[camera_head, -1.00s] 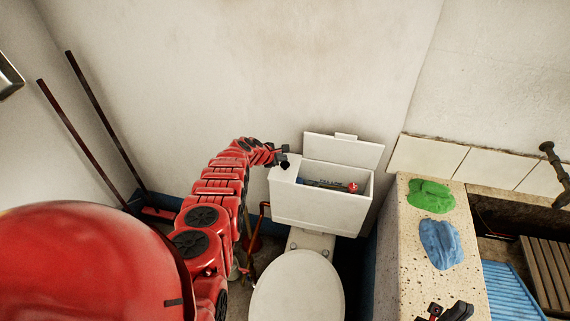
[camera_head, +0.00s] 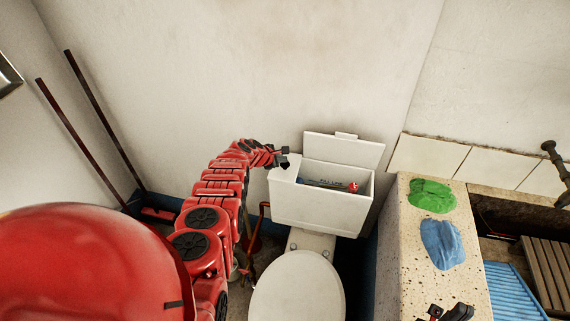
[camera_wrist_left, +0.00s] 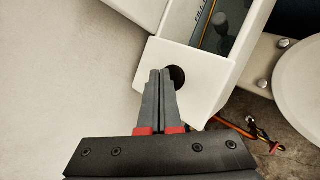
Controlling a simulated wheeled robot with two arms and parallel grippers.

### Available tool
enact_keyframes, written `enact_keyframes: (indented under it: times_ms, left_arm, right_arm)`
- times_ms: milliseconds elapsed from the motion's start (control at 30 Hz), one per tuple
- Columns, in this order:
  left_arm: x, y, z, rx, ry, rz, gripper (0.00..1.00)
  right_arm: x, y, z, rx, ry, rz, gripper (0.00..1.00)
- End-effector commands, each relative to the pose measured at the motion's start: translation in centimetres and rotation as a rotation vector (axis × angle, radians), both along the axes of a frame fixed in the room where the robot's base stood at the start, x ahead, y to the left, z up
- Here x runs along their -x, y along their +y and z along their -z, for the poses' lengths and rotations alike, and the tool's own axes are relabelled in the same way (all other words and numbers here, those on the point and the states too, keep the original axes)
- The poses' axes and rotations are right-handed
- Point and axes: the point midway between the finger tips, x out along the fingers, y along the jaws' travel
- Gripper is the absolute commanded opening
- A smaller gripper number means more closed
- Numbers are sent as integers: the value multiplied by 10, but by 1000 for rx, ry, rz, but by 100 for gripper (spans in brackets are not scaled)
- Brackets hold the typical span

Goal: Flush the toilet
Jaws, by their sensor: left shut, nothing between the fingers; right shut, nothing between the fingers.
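The white toilet tank (camera_head: 318,211) stands against the wall, its top open and its lid (camera_head: 343,150) raised at the back. Inside are dark fittings and a red part (camera_head: 353,187). The white toilet seat cover (camera_head: 298,290) lies below in front. My left gripper (camera_head: 284,160) is shut and empty at the tank's left end. My right gripper (camera_head: 450,312) is shut and empty at the bottom edge.
A speckled stone trough (camera_head: 410,225) stands to the right of the toilet, with a green cloth (camera_head: 431,195) and a blue cloth (camera_head: 441,243) on its rim. A blue washboard (camera_head: 512,290) lies in it. Two long handles (camera_head: 75,135) lean at the left wall.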

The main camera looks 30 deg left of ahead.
Motion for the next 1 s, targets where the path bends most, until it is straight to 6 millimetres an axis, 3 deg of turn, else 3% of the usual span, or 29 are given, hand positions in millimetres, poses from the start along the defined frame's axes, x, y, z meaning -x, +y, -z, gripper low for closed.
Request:
enact_keyframes:
  times_ms: [1000]
  left_arm:
    - [1, 0, 14, 0, 1, 0, 0]
  right_arm:
    - [0, 0, 13, 0, 0, 0, 0]
